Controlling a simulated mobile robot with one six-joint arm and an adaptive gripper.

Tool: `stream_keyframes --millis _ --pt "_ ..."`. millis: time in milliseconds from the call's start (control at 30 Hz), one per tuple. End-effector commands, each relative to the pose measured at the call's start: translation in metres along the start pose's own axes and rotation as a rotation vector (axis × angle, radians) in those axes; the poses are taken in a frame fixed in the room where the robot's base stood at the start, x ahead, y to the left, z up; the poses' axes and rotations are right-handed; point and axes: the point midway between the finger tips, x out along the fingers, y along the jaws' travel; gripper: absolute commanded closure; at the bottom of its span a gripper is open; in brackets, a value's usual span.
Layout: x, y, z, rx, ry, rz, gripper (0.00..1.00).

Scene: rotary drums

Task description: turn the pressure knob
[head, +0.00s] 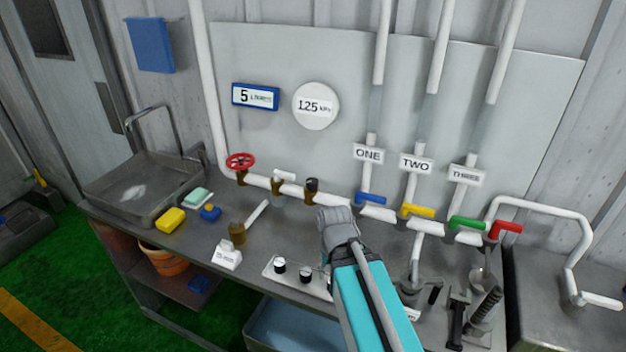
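A white plate (262,268) on the bench bears two small dark round knobs, a left one (280,266) and a right one (306,275). A dark-capped fitting (312,186) sits on the white pipe above. I cannot tell which of these is the pressure knob. A round white gauge (316,106) on the wall panel reads about 125 kPa. My teal arm reaches up from the bottom, right of the plate. Its grey end, my gripper (337,222), is above the bench, apart from the knobs in the picture. Its fingers cannot be made out.
A red handwheel (240,161) is on the pipe at left. Blue (371,198), yellow (417,210), green (467,223) and red (506,229) handles line the pipe at right. A sink (110,190), yellow block (171,220) and small sign (227,255) are at left.

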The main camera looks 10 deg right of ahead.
Motion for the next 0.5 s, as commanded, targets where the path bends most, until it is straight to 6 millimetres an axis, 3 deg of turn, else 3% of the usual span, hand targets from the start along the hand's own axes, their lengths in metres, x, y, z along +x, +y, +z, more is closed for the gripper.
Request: stream_keyframes --millis 333,500 --pt "0.0 -0.0001 0.0002 0.0 0.0 0.0 0.41" --pt "-0.0026 -0.0001 -0.005 0.006 0.0 0.0 0.09"
